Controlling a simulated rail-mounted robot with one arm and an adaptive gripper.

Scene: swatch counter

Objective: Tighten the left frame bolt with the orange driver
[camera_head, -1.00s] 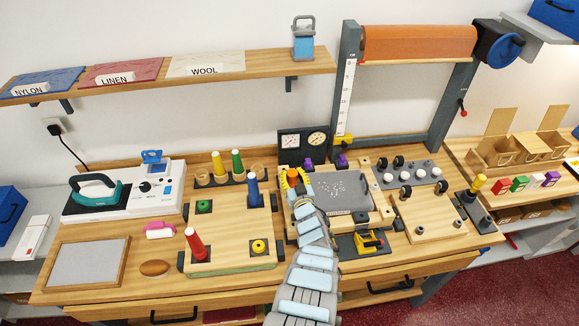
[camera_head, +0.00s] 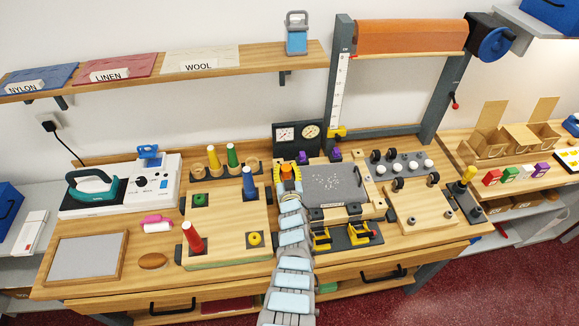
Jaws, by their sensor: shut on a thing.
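My gripper (camera_head: 288,180) is at the left edge of the grey plate (camera_head: 338,182) on the bench, at the top of my arm. Its yellow fingers are closed around a small orange piece, which looks like the orange driver (camera_head: 287,170). The driver's tip is hidden by the gripper and arm. The left frame bolt cannot be made out; it may be hidden under or beside my gripper. Whether the driver touches a bolt cannot be told.
Two yellow toggle clamps (camera_head: 320,237) stand in front of the plate. Purple knobs (camera_head: 303,157) and a gauge box (camera_head: 298,136) are behind it. A pale board (camera_head: 421,206) with grey knobs is to the right.

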